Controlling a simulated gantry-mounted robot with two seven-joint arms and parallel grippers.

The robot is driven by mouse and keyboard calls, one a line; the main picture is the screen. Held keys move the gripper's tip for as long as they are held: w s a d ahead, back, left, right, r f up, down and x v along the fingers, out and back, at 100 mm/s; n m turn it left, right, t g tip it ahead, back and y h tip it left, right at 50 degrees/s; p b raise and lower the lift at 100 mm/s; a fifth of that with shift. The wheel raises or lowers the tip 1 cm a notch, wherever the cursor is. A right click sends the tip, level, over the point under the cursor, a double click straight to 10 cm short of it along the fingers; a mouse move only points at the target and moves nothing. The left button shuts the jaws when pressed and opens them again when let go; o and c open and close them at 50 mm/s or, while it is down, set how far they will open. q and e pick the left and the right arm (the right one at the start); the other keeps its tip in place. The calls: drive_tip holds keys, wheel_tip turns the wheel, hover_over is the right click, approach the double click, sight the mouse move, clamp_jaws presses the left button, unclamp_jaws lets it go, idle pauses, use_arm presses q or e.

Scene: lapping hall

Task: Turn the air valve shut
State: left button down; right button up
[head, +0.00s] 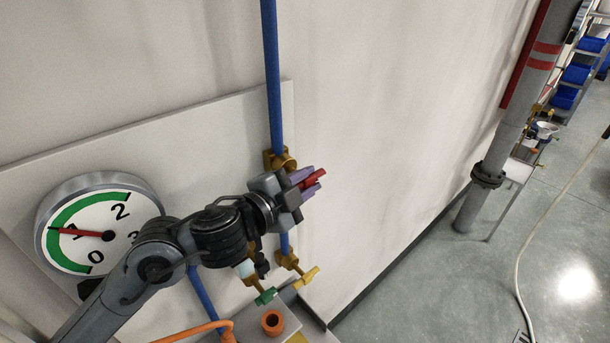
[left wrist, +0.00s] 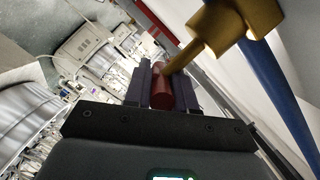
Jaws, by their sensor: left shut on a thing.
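The air valve is a brass body (head: 279,160) on a vertical blue pipe (head: 272,80) against a pale panel. In the left wrist view the brass body (left wrist: 238,18) is at the upper right, with a brass stem running to a red handle (left wrist: 161,88). My left gripper (head: 311,182) has purple fingers shut on the red handle (head: 316,177), one on each side; the wrist view shows the same grip (left wrist: 160,92). In the head view the gripper partly hides the valve and the handle. My right gripper is not in view.
A round gauge (head: 100,215) at the left has a red needle near 1, within its green band. Below the valve are brass fittings (head: 289,262) and an orange part (head: 272,322). A grey pipe (head: 505,140) stands at the right; the floor between is clear.

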use_arm(q)
drive_tip(key=c, duration=1)
unclamp_jaws()
drive_tip(key=shift+c, duration=0.2)
drive_tip(key=b+v, duration=0.1)
drive_tip(key=v, duration=0.9)
drive_tip(key=shift+s+a, duration=0.3)
